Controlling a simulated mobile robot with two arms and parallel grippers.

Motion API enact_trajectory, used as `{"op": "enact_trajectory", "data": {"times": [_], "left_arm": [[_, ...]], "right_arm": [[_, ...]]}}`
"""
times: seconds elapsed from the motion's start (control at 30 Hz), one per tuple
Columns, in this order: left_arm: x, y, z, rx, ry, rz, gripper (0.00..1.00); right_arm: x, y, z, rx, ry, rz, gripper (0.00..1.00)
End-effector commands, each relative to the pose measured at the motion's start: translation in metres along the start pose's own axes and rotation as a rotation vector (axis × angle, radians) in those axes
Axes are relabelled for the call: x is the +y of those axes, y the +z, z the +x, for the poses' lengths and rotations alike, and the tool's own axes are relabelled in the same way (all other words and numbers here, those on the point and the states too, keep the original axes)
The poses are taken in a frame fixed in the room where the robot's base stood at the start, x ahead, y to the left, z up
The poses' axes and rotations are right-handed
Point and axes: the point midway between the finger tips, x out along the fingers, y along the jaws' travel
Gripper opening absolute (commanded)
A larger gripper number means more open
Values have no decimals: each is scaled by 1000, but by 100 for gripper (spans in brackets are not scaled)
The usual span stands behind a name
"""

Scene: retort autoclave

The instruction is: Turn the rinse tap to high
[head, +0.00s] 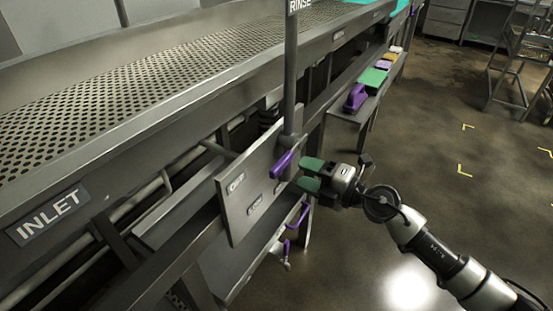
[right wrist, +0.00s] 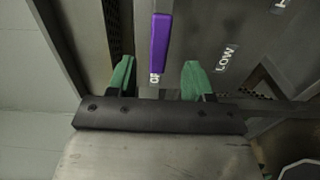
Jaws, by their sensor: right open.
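The rinse tap's purple lever (head: 281,163) sits on a grey metal panel (head: 240,210) below the post with the RINSE sign (head: 299,5). My right gripper (head: 301,173) is open just right of the lever, its green fingers pointing at it. In the right wrist view the lever (right wrist: 159,44) lies between the lines of the two open fingers (right wrist: 157,70), just beyond their tips. Its lower end is by a partly hidden label. A LOW label (right wrist: 227,57) is to the right, and another label (right wrist: 280,4) is cut off at the top. My left gripper is not in view.
More purple handles (head: 299,214) hang below the panel. A perforated metal conveyor table (head: 150,90) marked INLET (head: 48,215) runs along the left. A side shelf holds a purple object (head: 355,97) and a green block (head: 373,79). The floor at right is open, with a ladder (head: 520,50) beyond.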

Motion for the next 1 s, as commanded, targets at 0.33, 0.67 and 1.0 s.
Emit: {"op": "enact_trajectory", "data": {"times": [0.33, 0.67, 1.0], "left_arm": [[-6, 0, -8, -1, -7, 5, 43], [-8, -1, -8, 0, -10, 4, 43], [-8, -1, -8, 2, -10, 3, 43]], "right_arm": [[1, 0, 65, -1, 3, 4, 51], [0, 0, 82, -2, 2, 3, 51], [0, 0, 82, -2, 2, 3, 25]]}}
